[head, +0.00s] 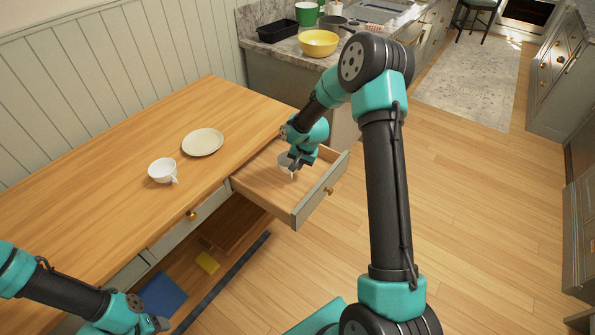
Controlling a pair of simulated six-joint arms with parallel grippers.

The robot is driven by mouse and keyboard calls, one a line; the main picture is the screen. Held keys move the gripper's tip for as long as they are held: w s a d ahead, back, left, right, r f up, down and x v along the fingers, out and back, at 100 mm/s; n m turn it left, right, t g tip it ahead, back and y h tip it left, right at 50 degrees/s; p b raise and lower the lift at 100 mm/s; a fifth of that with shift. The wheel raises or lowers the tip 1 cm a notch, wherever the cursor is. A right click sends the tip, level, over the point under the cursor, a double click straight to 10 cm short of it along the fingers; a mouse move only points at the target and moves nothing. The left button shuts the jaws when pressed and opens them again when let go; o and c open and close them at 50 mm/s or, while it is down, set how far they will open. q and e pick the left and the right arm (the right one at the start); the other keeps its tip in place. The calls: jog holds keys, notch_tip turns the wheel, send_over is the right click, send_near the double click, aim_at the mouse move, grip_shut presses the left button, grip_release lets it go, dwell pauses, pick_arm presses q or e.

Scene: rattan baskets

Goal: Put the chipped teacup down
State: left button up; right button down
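A cream plate (203,142) lies on the table (110,190) near the second cup. The drawer juts out from the table's right end. Below are a blue item (162,297) and a yellow item (208,262). A counter with a yellow bowl (319,43) stands behind.

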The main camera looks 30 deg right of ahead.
aim_at(294, 178)
jog(key=shift+f, duration=1.85)
jog(key=shift+f, duration=0.15)
jog(key=c, duration=1.2)
grip_release()
jog(key=v, duration=1.2)
